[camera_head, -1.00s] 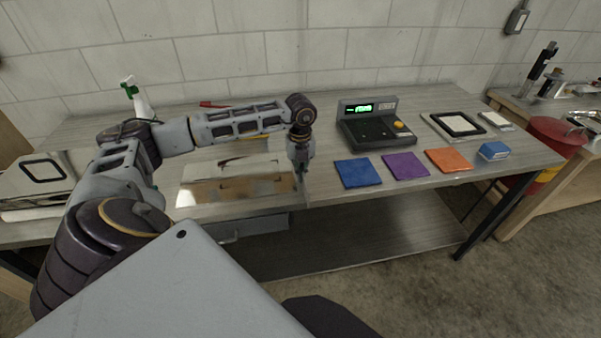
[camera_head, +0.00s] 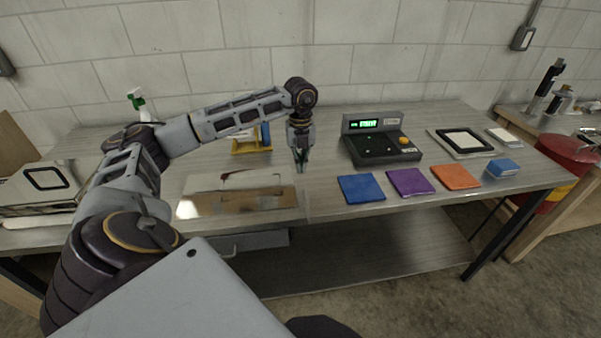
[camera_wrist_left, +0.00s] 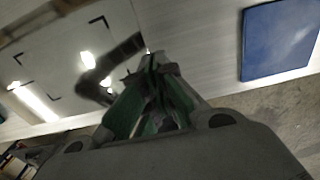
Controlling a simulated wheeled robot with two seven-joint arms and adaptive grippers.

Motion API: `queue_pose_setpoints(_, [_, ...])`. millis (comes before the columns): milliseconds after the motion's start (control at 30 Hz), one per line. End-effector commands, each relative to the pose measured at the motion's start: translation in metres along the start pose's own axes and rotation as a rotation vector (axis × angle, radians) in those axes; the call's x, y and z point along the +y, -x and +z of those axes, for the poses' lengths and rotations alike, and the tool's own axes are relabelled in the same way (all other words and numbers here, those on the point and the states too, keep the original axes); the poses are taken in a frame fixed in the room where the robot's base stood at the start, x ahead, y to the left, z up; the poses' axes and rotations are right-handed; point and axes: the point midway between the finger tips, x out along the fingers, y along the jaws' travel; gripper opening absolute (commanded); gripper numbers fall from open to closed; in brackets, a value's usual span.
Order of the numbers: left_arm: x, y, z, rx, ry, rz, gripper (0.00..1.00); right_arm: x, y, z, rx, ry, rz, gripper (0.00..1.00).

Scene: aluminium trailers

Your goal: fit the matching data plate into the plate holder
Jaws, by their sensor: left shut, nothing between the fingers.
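Three thin square plates lie flat in a row near the bench's front edge: blue (camera_head: 361,188), purple (camera_head: 410,182) and orange (camera_head: 455,177). The blue plate also shows in the left wrist view (camera_wrist_left: 280,40). A shiny metal sheet (camera_head: 240,191) lies left of them; its dark corner marks show in the left wrist view (camera_wrist_left: 98,20). A black-framed pale panel (camera_head: 463,141) lies at the back right. I cannot tell which piece is the plate holder. My left gripper (camera_head: 300,166) is shut and empty above the bench, between sheet and blue plate. My right gripper is out of view.
A dark console (camera_head: 382,147) with a lit green display and yellow knob stands behind the plates. A blue-and-white block (camera_head: 502,168) sits right of the orange plate. A spray bottle (camera_head: 138,104) and a yellow-and-blue stand (camera_head: 251,141) are at the back left. A red drum (camera_head: 567,160) stands right.

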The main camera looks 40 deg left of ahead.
Motion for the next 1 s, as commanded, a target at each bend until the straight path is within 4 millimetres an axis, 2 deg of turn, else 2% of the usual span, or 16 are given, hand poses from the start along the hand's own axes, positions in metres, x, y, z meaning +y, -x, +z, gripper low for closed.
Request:
queue_pose_setpoints(100, [-0.001, 0.015, 0.000, -0.001, 0.000, -0.002, 0.00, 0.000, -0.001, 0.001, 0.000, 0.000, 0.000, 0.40])
queue_pose_setpoints(233, [-0.001, 0.026, 0.000, -0.001, 0.000, -0.001, 0.00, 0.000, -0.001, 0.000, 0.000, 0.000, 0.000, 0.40])
queue_pose_setpoints(633, [0.000, 0.031, 0.000, 0.000, 0.000, 0.000, 0.00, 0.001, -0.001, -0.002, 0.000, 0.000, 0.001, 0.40])
queue_pose_setpoints(667, [0.000, 0.031, 0.000, 0.000, 0.000, 0.000, 0.01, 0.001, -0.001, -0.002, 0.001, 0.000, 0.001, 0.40])
queue_pose_setpoints(900, [-0.003, 0.042, 0.001, -0.008, -0.001, -0.011, 0.30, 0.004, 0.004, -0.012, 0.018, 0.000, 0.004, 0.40])
queue_pose_setpoints(1000, [-0.012, 0.052, -0.002, -0.008, -0.014, -0.029, 0.30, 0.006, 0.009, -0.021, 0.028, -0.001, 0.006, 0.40])
